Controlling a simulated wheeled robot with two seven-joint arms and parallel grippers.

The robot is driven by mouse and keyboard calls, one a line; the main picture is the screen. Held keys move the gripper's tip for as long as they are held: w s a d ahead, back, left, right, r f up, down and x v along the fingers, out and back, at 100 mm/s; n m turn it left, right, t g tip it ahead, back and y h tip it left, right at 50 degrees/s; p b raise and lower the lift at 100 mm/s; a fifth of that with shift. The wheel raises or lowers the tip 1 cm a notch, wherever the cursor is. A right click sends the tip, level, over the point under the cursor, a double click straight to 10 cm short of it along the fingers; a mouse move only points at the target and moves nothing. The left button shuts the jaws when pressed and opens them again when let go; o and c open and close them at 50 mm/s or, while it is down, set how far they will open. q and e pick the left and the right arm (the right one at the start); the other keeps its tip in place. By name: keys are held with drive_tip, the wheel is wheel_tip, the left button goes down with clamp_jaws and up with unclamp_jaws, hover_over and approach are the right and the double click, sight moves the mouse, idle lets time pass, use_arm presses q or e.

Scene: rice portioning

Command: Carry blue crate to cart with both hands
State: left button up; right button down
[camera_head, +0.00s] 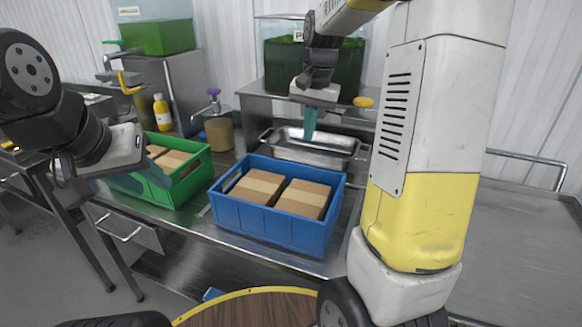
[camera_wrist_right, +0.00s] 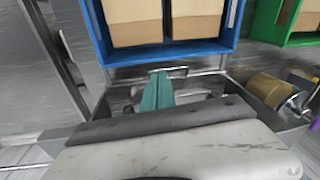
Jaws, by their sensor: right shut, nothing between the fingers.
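The blue crate (camera_head: 270,226) stands upright on the steel table in the head view, with two cardboard boxes in it. In the right wrist view its near wall (camera_wrist_right: 172,52) crosses the top. My right gripper (camera_head: 309,136) is shut and empty above the steel tray behind the crate, apart from it. Its teal fingertips show in the right wrist view (camera_wrist_right: 158,80). My left gripper (camera_head: 130,182) is left of the blue crate, in front of the green crate; its finger opening is unclear. A flat steel surface with a rail, seemingly the cart (camera_head: 525,235), is at right.
A green crate (camera_head: 186,186) with boxes stands just left of the blue crate. The steel tray (camera_head: 290,150) lies behind it. A yellow bottle (camera_head: 162,113) and a brown pot (camera_head: 219,134) stand farther back. The visible cart top is clear. A round wooden surface (camera_head: 260,310) is in front.

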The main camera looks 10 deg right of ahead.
sight(303, 176)
drive_tip(key=shift+m+g+h, duration=0.4)
drive_tip(key=shift+m+g, duration=0.3)
drive_tip(key=shift+m, duration=0.1)
drive_tip(key=w+f, duration=0.2)
drive_tip(key=f, duration=0.3)
drive_tip(key=w+d+f, duration=0.1)
drive_tip(key=f, duration=0.4)
drive_tip(key=w+f, duration=0.2)
drive_tip(key=f, duration=0.4)
drive_tip(key=shift+w+d, duration=0.3)
drive_tip(key=shift+s+a, duration=0.7)
drive_tip(key=shift+s, duration=0.3)
drive_tip(key=shift+s+a, duration=0.45)
drive_tip(key=shift+s, duration=0.2)
